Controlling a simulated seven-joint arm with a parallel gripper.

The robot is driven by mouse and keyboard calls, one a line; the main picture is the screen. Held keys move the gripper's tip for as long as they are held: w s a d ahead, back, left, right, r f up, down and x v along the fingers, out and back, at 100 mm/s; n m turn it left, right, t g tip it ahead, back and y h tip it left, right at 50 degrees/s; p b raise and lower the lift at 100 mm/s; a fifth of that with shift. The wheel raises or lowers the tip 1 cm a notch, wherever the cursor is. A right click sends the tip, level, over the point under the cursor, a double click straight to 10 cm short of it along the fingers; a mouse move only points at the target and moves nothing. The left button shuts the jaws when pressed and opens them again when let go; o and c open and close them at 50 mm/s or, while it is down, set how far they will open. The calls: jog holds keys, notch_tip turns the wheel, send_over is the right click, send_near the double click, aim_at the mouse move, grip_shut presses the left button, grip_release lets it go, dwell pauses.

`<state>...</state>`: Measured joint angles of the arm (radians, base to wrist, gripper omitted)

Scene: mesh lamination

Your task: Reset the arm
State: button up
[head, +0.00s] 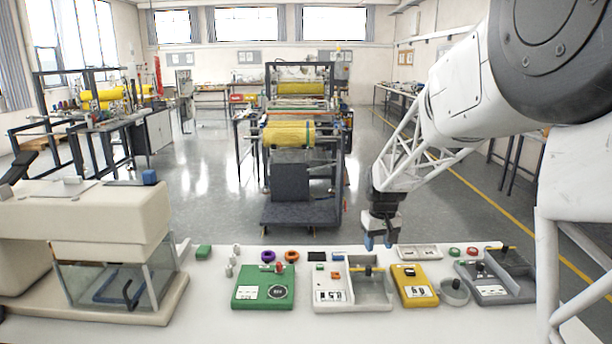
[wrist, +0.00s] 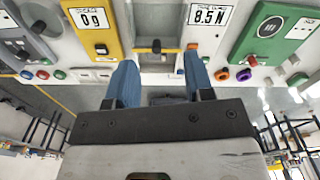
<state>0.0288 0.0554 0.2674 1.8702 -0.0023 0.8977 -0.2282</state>
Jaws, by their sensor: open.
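My gripper (head: 378,241) hangs over the back part of the white table (head: 210,312), behind the white-grey station (head: 372,292) and left of the white tray with small parts. It points down. In the wrist view its two blue fingers (wrist: 161,82) are spread well apart, with nothing held between them. The fingertips show apart from the instruments below. The arm reaches in from the upper right in the head view.
A green box (head: 264,288), a yellow box (head: 414,286) and a dark grey station (head: 495,284) stand along the table. Purple (head: 268,256) and orange (head: 292,256) rings lie behind the green box. A beige machine (head: 85,225) stands at the left.

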jog(key=s+a+r+m+t, duration=0.1)
jog(key=s+r, duration=0.4)
jog(key=s, duration=0.6)
jog(key=s+r, duration=0.4)
jog(key=s, duration=0.8)
jog(key=s+f+m+t, duration=0.1)
jog(key=s, duration=1.8)
jog(key=shift+a+f+m, duration=0.3)
jog(key=shift+a, duration=0.05)
